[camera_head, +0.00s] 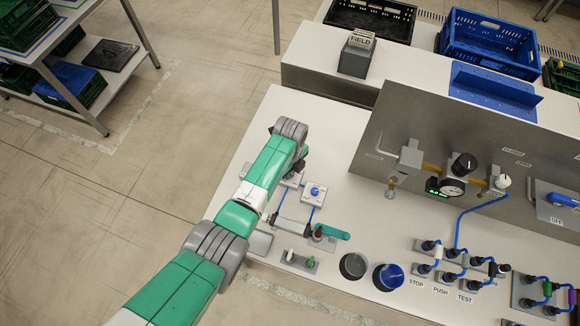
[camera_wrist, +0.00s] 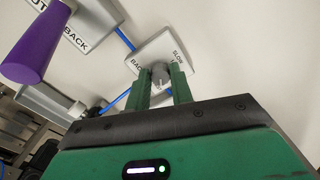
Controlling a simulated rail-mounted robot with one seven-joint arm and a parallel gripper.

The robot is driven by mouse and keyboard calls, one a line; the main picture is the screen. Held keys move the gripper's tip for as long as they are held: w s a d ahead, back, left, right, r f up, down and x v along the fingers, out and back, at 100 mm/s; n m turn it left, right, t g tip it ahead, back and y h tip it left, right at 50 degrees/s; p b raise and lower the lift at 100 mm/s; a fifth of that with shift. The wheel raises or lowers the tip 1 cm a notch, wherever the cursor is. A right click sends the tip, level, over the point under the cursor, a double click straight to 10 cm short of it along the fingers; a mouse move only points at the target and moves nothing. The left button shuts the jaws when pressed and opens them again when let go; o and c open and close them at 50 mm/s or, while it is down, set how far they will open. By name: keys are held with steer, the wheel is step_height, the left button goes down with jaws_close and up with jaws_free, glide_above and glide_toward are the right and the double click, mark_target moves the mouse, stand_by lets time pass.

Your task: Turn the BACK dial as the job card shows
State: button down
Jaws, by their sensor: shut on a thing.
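The BACK dial (camera_wrist: 160,75) is a small grey knob on a white plate (camera_wrist: 176,48) in the wrist view. The plate carries the words BACK and SLOW. My gripper (camera_wrist: 160,88) has its two green fingers on either side of the knob and is shut on it. Which way the dial points is hard to read. In the head view my arm comes in from the lower left, and its wrist hides most of the gripper and the dial. No job card with a readable dial setting shows.
In the wrist view a purple handle (camera_wrist: 40,45) stands close by on the left. In the head view a blue knob (camera_head: 315,190) and a teal handle (camera_head: 331,232) are near my wrist. A steel panel (camera_head: 440,130) with a gauge (camera_head: 452,187) rises to the right.

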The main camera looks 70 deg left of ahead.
steer(key=shift+r, duration=0.1)
steer(key=c, duration=1.2)
jaws_free()
steer(key=shift+c, duration=0.2)
step_height(320, 180, up, 8)
steer(key=shift+f+p, duration=0.1)
steer(key=shift+p, duration=0.6)
